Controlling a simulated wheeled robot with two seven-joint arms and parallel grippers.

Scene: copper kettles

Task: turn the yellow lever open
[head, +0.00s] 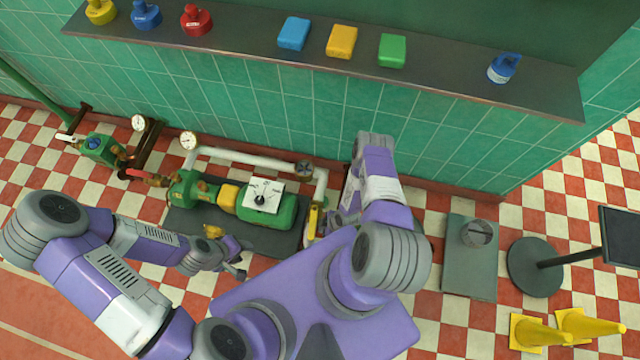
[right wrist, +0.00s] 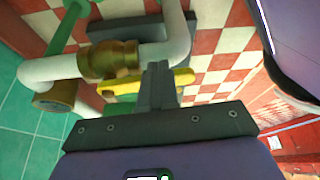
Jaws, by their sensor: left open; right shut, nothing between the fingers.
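The yellow lever (head: 313,219) is beside the right end of the green pump, below the white pipe's bend. In the right wrist view the yellow lever (right wrist: 184,78) runs across the picture, close to a brass valve body (right wrist: 110,60) on the white pipe. My right gripper (right wrist: 158,72) is shut and empty; its fingers cover the lever's middle part. I cannot tell whether they touch it. In the head view my right gripper (head: 328,224) is partly hidden by my arm, just right of the lever. My left gripper (head: 240,264) is open and empty, left of the lever near the pump's dark base.
The green pump (head: 268,205) stands on a dark base by the tiled wall, with white pipe (head: 245,158) and gauges behind it. A shelf (head: 240,38) runs above. A grey plate (head: 468,275), a stand base (head: 533,267) and yellow cones (head: 535,333) are at right.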

